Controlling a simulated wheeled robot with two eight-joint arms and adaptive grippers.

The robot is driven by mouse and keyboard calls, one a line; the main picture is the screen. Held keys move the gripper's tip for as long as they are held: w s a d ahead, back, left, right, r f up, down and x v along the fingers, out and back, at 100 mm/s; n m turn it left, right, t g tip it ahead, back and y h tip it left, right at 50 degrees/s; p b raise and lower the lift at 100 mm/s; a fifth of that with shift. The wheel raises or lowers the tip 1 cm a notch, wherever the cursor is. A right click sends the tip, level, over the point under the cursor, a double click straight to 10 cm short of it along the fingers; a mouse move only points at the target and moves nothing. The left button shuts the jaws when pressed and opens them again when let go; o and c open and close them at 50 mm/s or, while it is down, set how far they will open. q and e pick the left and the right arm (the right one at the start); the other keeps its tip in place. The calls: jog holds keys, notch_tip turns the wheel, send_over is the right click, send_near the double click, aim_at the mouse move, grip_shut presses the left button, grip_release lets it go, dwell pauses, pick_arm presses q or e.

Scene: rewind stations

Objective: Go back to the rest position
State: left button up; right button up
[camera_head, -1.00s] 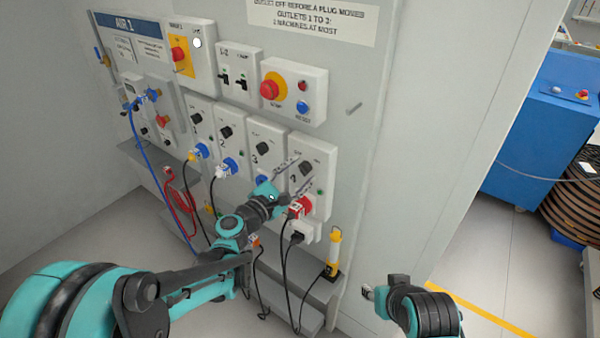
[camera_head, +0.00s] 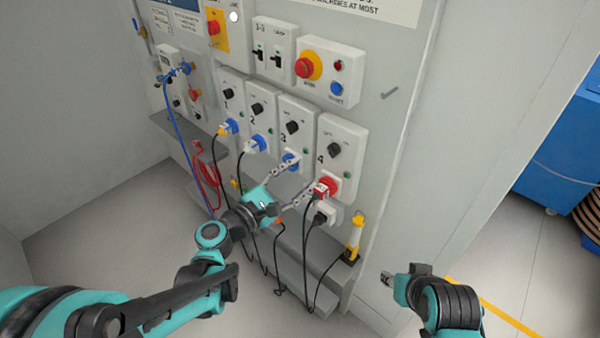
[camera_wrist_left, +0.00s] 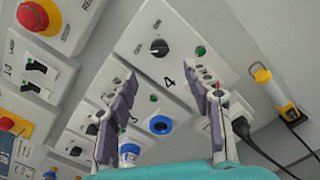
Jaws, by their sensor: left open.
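My left gripper (camera_head: 304,172) is open and empty in the head view, in front of the lower parts of outlets 3 and 4. Its fingers also show spread in the left wrist view (camera_wrist_left: 161,78), with nothing between them. Outlet 4's grey panel (camera_head: 354,135) has a black knob (camera_head: 334,149) and a red plug (camera_head: 327,186) below it. One finger passes close to the red plug; whether it touches cannot be told. My right gripper (camera_head: 388,279) shows at the lower right of the head view, away from the panel; its jaws are not clear.
Blue plugs (camera_head: 256,144) sit in outlets to the left, with cables hanging down. A grey shelf (camera_head: 290,262) juts out below. A yellow and black device (camera_head: 354,238) stands at its right end. A blue cabinet (camera_head: 562,150) is at far right. Floor is open at left.

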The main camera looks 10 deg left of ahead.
pick_arm(q)
jog(key=s+f+m+g+y, duration=0.3)
jog(key=s+f+m+g, duration=0.25)
jog(key=s+m, duration=0.4)
jog(key=s+a+f+m+g+y, duration=0.2)
jog(key=s+a+f+m+y, duration=0.2)
jog(key=s+a+m+y, duration=0.3)
jog(key=s+a+m, duration=0.2)
jog(key=a+m, duration=0.1)
jog(key=m, duration=0.1)
jog(key=shift+a+f+m+y, duration=0.25)
jog(key=shift+a+m+y, duration=0.05)
jog(key=shift+a+m, duration=0.1)
